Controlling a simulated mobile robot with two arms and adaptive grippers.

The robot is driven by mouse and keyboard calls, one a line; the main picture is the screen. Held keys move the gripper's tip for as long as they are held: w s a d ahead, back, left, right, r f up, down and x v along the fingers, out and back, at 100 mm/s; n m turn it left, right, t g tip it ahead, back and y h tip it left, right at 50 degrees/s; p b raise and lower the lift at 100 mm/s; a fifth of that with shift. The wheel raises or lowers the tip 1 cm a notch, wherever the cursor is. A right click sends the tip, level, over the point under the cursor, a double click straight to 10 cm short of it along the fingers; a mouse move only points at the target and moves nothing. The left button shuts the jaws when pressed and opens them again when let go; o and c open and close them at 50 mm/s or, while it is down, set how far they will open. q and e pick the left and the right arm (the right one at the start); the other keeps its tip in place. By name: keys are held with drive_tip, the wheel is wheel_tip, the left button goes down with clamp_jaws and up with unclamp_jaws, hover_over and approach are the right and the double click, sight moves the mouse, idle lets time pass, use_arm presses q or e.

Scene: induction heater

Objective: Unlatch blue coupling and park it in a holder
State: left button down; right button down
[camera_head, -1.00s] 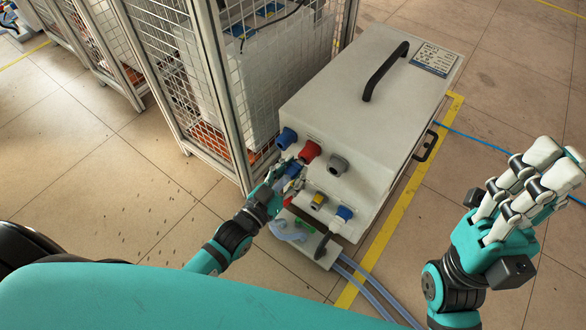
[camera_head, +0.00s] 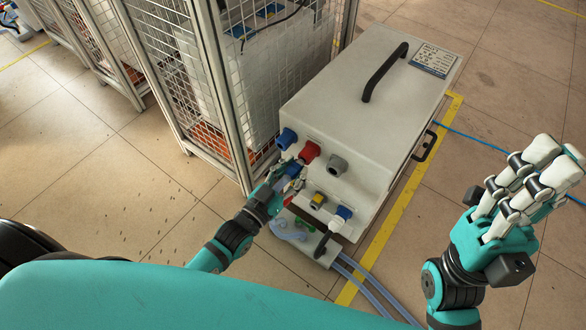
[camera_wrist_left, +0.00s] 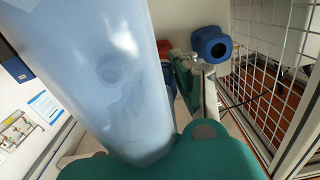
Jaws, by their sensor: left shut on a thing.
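My left gripper (camera_head: 287,172) is at the front of the heater box, shut on the blue coupling (camera_head: 281,186), which its fingers mostly hide. A translucent light-blue body (camera_wrist_left: 105,75), apparently its hose, fills much of the left wrist view. A blue round holder (camera_head: 287,138) sticks out of the box front just above the gripper. It also shows in the left wrist view (camera_wrist_left: 212,45). My right gripper (camera_head: 535,180) is empty, fingers extended, away to the right.
The white heater box (camera_head: 370,75) has a black top handle (camera_head: 385,72). Clear hoses (camera_head: 365,285) run along the floor. A wire-mesh cage (camera_head: 235,110) stands close on the left.

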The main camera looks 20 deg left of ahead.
use_arm(q)
drive_tip(key=shift+w+d, duration=0.25)
drive_tip(key=shift+w, duration=0.4)
drive_tip(key=c, duration=0.9)
unclamp_jaws()
drive_tip(key=shift+c, duration=0.2)
drive_tip(key=v, duration=1.2)
